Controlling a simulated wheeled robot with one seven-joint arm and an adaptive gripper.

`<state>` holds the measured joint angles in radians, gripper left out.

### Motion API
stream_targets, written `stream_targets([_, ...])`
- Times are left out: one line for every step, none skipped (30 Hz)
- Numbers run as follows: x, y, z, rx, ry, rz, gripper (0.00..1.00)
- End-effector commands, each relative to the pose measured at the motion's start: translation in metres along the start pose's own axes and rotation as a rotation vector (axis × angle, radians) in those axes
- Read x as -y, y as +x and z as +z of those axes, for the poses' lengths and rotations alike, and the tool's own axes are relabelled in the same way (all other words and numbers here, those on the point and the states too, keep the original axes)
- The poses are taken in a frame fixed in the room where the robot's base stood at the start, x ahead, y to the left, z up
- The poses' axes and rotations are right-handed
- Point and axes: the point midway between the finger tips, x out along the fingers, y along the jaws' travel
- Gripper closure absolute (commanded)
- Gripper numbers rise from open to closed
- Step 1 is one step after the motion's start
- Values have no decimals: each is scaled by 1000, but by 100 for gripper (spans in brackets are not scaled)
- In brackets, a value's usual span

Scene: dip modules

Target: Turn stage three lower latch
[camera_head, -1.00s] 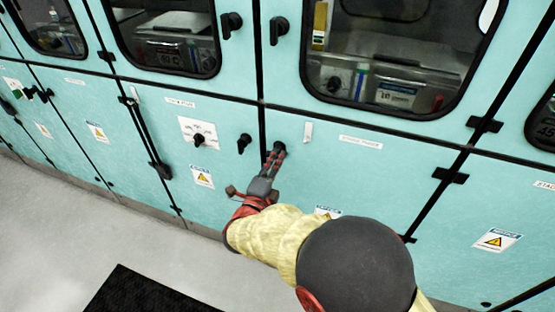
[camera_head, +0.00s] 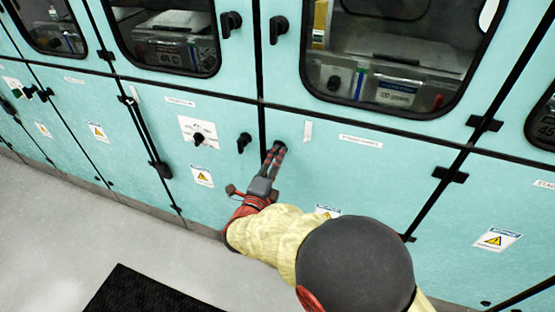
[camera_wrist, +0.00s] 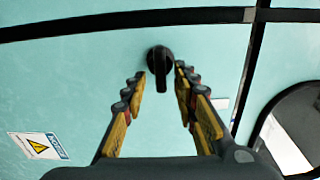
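The lower latch (camera_wrist: 160,62) is a black turning handle on a teal cabinet door, and its grip points down in the wrist view. In the head view the latch (camera_head: 281,146) is mostly hidden by my fingertips, at the upper left corner of the lower door with a small blurred label (camera_head: 361,141). My gripper (camera_head: 274,153) reaches up to it. In the wrist view my gripper (camera_wrist: 160,72) is open, with one finger on each side of the handle. The fingers look apart from the handle; contact cannot be told.
A similar black latch (camera_head: 244,142) sits on the neighbouring lower door to the left. Two upper latches (camera_head: 231,22) (camera_head: 278,29) are above, beside windowed doors. Black hinges (camera_head: 450,174) stand out at the right. A dark mat (camera_head: 150,292) lies on the clear grey floor.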

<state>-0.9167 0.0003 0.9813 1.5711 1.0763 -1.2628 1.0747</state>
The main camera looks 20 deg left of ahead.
Motion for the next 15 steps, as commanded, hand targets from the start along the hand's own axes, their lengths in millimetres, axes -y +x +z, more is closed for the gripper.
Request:
stream_targets([0, 0, 0, 0, 0, 0, 71])
stream_targets([0, 0, 0, 0, 0, 0, 71])
stream_targets([0, 0, 0, 0, 0, -1, 71])
stream_targets([0, 0, 0, 0, 0, -1, 71])
stream_targets([0, 0, 0, 0, 0, -1, 71])
stream_targets([0, -2, 0, 1, 0, -1, 71])
stream_targets([0, -3, 1, 1, 0, 0, 71])
stream_targets([0, -5, 1, 1, 1, 0, 71])
stream_targets([1, -9, 1, 2, 1, 0, 71])
stream_targets([1, -13, 1, 3, 0, 0, 71])
stream_targets([1, -17, 1, 3, 0, 0, 71])
stream_targets([1, -24, 2, 4, 0, 0, 71])
stream_targets([1, -30, 1, 4, 0, 0, 71])
stream_targets([0, -36, 1, 4, 0, 0, 71])
stream_targets([0, -45, 2, 6, 0, 0, 71])
